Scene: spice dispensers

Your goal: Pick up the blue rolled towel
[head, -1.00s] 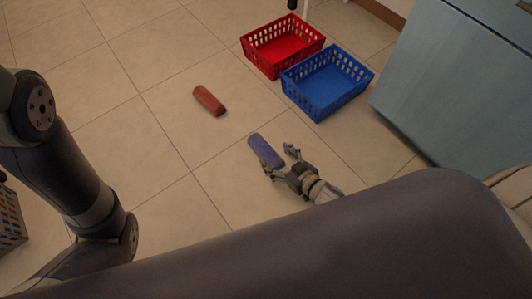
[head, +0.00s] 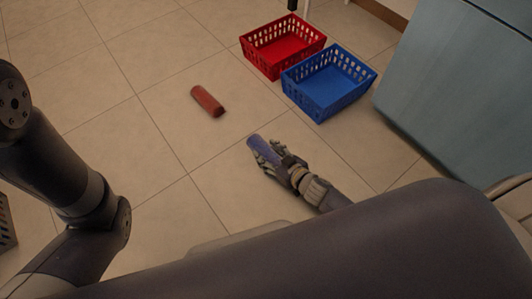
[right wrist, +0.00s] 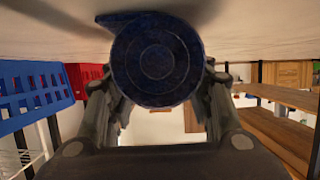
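The blue rolled towel (head: 257,143) lies on the tiled floor in the middle of the head view, its near part covered by my right gripper. My right gripper (head: 268,158) has its fingers on both sides of the roll. In the right wrist view the towel's round end (right wrist: 157,62) sits between the two fingers, which appear closed against its sides. I cannot see any clear gap between towel and floor. My left gripper is out of view; only my left arm shows at the left.
A red rolled towel (head: 208,102) lies on the floor to the upper left. A red basket (head: 270,60) and a blue basket (head: 325,97) stand side by side at the back, beside a blue-grey cabinet (head: 455,90).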

